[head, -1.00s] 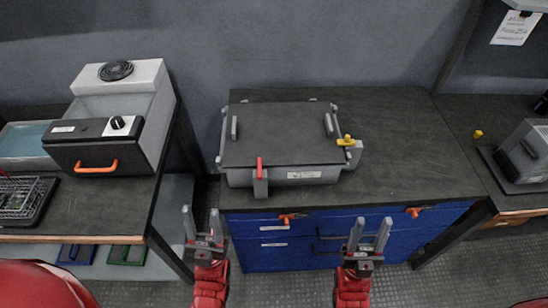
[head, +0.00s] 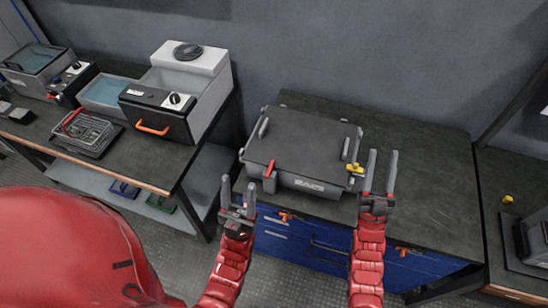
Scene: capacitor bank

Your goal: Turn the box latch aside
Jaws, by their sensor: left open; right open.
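The grey box (head: 300,142) with a dark lid sits shut on the dark worktop. A red latch (head: 269,169) stands upright at the left of its front face. A yellow part (head: 354,168) shows at the box's right front corner. My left gripper (head: 238,191) is open and empty, in front of and below the red latch, apart from it. My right gripper (head: 380,171) is open and empty, just right of the yellow part; I cannot tell how far apart they are in depth.
The worktop (head: 430,185) is clear to the right of the box. Blue drawers (head: 325,250) with orange handles are below it. A small yellow piece (head: 508,198) lies at right.

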